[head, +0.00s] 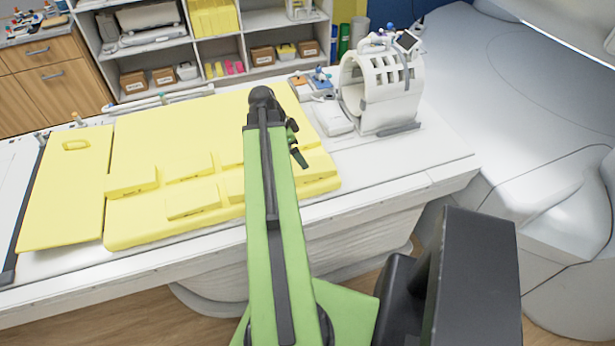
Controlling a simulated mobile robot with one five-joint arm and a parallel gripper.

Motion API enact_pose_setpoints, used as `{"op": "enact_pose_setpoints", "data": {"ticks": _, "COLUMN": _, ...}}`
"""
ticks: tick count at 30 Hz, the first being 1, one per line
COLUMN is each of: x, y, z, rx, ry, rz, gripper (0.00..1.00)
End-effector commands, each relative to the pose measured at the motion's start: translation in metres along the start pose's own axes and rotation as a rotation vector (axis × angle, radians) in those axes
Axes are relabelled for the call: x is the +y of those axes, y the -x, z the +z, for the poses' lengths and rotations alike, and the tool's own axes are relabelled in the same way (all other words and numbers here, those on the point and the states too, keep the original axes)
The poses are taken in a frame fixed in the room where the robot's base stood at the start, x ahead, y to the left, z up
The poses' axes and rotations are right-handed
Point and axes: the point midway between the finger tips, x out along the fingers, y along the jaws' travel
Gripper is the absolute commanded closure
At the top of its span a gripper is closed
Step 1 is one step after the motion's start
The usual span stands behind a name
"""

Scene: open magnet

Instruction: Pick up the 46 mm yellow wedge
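Several yellow wedges lie on a yellow mattress pad (150,130) on the white table. One wedge (132,183) is at the left, one (190,168) is in the middle, and one (193,200) is at the front. More yellow pieces are partly hidden behind my green arm. I cannot tell which one is 46 mm. My gripper (297,150) shows as dark parts just right of the arm's far end, over the right part of the pad. Much of it is hidden behind the arm, and no held object shows.
A white head coil (382,95) stands at the table's right back. A flat yellow board (70,190) lies at the left. The scanner (560,130) is at the right. Shelves (145,55) with boxes stand behind. The table's right end (435,160) is clear.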

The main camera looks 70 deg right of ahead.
Motion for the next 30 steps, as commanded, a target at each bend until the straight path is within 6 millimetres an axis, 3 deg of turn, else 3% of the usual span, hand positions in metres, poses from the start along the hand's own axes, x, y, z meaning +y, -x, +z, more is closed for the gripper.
{"op": "enact_pose_setpoints", "data": {"ticks": 1, "x": 0.000, "y": -0.023, "z": 0.004, "rx": 0.000, "ry": -0.002, "rz": 0.000, "gripper": 0.00}}
{"op": "enact_pose_setpoints", "data": {"ticks": 6, "x": 0.000, "y": -0.054, "z": 0.003, "rx": 0.000, "ry": 0.000, "rz": 0.000, "gripper": 0.00}}
{"op": "enact_pose_setpoints", "data": {"ticks": 14, "x": 0.000, "y": -0.060, "z": 0.001, "rx": 0.000, "ry": 0.001, "rz": 0.000, "gripper": 0.00}}
{"op": "enact_pose_setpoints", "data": {"ticks": 23, "x": 0.000, "y": -0.108, "z": -0.001, "rx": 0.000, "ry": 0.001, "rz": 0.000, "gripper": 0.00}}
{"op": "enact_pose_setpoints", "data": {"ticks": 30, "x": 0.000, "y": -0.106, "z": -0.003, "rx": 0.000, "ry": 0.002, "rz": -0.001, "gripper": 0.00}}
